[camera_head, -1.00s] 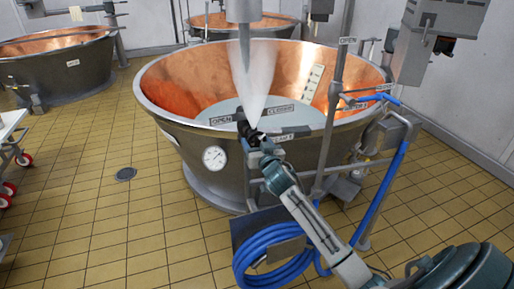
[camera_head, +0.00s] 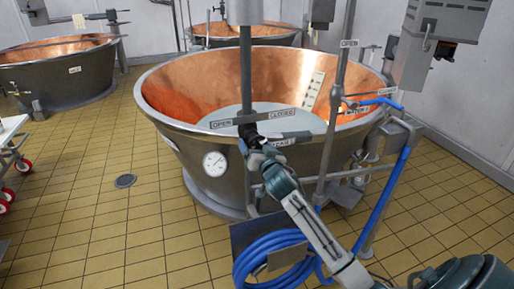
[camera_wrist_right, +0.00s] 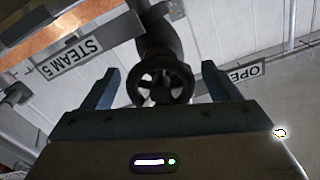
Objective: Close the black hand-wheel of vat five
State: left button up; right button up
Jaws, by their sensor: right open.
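The black hand-wheel (camera_wrist_right: 162,85) shows in the right wrist view, facing the camera on its dark valve body. My right gripper (camera_wrist_right: 161,84) is open, with one blue-grey finger on each side of the wheel. Gaps show between the fingers and the rim. In the head view my right gripper (camera_head: 250,136) is at the front rim of the copper-lined vat (camera_head: 185,128), by the dark upright pipe (camera_head: 246,75). The wheel is hard to tell from the gripper there. A "STEAM 5" sign (camera_wrist_right: 72,56) is left of the wheel. My left gripper is out of view.
A thermometer dial (camera_head: 214,164) is on the vat's front. A coiled blue hose (camera_head: 275,262) hangs below my arm. A post (camera_head: 333,120) and blue pipe (camera_head: 388,200) stand at right. Open tiled floor lies left.

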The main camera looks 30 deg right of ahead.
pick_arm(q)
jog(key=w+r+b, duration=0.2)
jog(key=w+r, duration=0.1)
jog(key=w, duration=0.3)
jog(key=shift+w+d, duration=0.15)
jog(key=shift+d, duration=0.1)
pick_arm(e)
jog(key=v, duration=1)
jog(key=shift+s, duration=0.35)
jog(key=shift+a+f, duration=0.1)
jog(key=shift+a, duration=0.1)
